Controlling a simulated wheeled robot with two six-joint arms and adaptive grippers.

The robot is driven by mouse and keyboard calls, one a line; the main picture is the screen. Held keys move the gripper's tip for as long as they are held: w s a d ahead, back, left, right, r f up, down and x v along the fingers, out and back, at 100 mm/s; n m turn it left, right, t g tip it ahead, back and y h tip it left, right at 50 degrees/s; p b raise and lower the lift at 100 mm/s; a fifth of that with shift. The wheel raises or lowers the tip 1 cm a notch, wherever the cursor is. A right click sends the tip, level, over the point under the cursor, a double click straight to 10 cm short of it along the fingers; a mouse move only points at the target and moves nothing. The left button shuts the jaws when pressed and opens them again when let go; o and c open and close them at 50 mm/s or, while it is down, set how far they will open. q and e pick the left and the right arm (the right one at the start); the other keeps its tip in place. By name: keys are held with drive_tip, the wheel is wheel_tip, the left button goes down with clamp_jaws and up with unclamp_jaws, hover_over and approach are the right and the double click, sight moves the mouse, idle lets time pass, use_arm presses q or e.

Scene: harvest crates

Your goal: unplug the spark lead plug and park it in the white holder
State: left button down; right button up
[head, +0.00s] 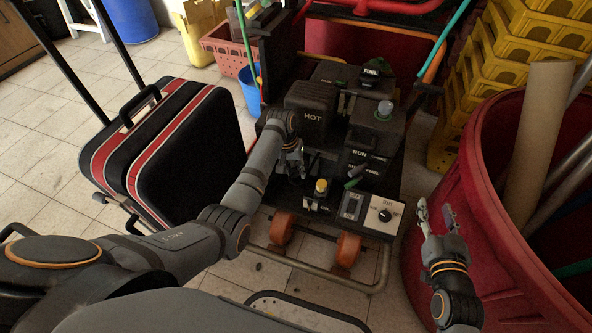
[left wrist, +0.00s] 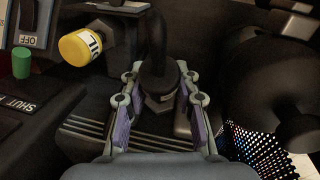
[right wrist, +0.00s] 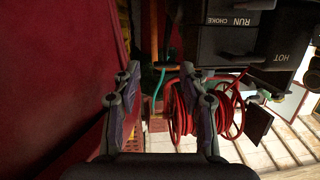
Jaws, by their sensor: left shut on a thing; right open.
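The spark lead plug (left wrist: 158,74) is a black boot with a thick black lead curving up from it, seen in the left wrist view. My left gripper (left wrist: 158,103) is shut on it, one finger on each side; in the head view this gripper (head: 293,168) is at the engine's front left. Whether the boot is still seated on the engine is hidden. My right gripper (head: 437,214) is open and empty, to the right of the engine and beside the red bin; it also shows in the right wrist view (right wrist: 161,90). I cannot pick out the white holder for certain.
The black engine (head: 345,112) stands on a wheeled frame. A yellow oil cap (left wrist: 82,46) is close left of my left gripper. A white dial panel (head: 378,225) is at the engine's front right. A large red bin (head: 440,262) and a black suitcase (head: 205,140) flank the engine.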

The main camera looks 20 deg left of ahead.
use_arm(q)
drive_tip(key=shift+s, duration=0.1)
drive_tip(key=shift+s+r+p, duration=0.15)
drive_tip(key=shift+r+p, duration=0.05)
drive_tip(key=shift+p, duration=0.4)
drive_tip(key=shift+s+r+p, duration=0.2)
drive_tip(key=shift+s+p, duration=0.1)
drive_tip(key=shift+p, duration=0.35)
drive_tip(key=shift+s+r+p, duration=0.2)
drive_tip(key=shift+s+p, duration=0.1)
drive_tip(key=shift+p, duration=0.35)
drive_tip(key=shift+s+r+p, duration=0.2)
drive_tip(key=shift+s+p, duration=0.15)
drive_tip(key=shift+p, duration=0.35)
use_arm(e)
drive_tip(key=s+f+g, duration=1.1)
drive_tip(key=s+f, duration=0.3)
drive_tip(key=s, duration=0.2)
drive_tip(key=shift+a+f+g, duration=0.3)
drive_tip(key=shift+g, duration=0.1)
